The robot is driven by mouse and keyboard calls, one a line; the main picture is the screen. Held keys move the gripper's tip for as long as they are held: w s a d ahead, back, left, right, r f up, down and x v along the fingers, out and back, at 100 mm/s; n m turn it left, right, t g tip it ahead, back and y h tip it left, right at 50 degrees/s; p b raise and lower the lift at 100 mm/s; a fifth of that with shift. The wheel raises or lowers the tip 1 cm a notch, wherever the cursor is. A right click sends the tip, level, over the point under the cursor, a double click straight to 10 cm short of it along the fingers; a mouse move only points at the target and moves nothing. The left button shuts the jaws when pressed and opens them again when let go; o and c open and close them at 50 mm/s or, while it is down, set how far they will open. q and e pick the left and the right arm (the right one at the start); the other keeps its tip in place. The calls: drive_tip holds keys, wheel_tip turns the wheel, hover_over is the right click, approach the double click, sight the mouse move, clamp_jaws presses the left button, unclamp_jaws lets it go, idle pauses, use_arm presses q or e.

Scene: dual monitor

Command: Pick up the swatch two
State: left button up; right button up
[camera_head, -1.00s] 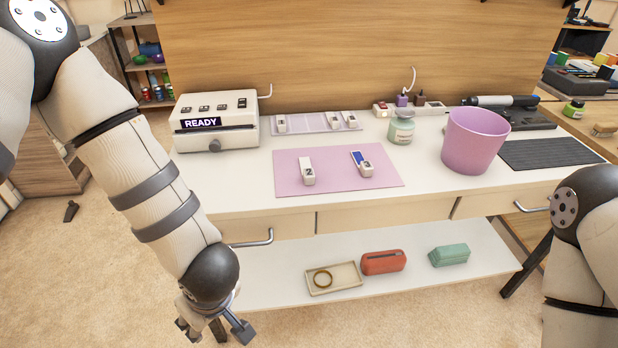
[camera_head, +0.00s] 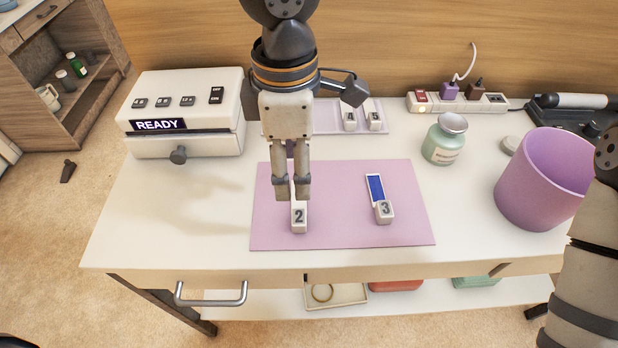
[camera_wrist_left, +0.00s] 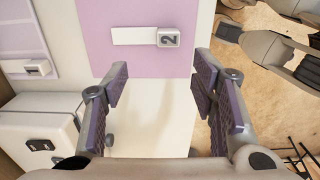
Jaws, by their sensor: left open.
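Swatch two (camera_head: 299,216) is a small white block marked 2 with a pale strip. It lies on the pink mat (camera_head: 340,228). In the head view my left gripper (camera_head: 292,196) hangs above it, hiding most of its strip. In the left wrist view swatch two (camera_wrist_left: 168,38) lies beyond the open, empty fingers of the gripper (camera_wrist_left: 160,84), with its white strip running left. Swatch three (camera_head: 384,212), with a blue strip, lies to the right on the same mat. My right gripper is out of view.
A white device reading READY (camera_head: 188,115) stands at left. Behind the mat, a pale tray (camera_head: 330,119) holds more numbered swatches. A green jar (camera_head: 444,142) and a purple bin (camera_head: 538,185) stand at right. The table's front left is clear.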

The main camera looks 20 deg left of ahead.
use_arm(q)
hover_over(300, 216)
drive_tip(key=a, duration=0.1)
drive_tip(key=f, duration=0.4)
drive_tip(key=shift+s+f+b, duration=0.2)
drive_tip(key=shift+b, duration=0.1)
drive_tip(key=f, duration=0.4)
drive_tip(key=d+f+b, duration=0.1)
drive_tip(key=f, duration=0.2)
drive_tip(key=shift+w, duration=0.15)
drive_tip(key=shift+r, duration=0.15)
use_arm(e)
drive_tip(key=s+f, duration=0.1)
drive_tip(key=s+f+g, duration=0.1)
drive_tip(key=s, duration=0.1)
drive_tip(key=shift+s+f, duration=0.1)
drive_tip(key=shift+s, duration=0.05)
use_arm(q)
drive_tip(key=c, duration=1)
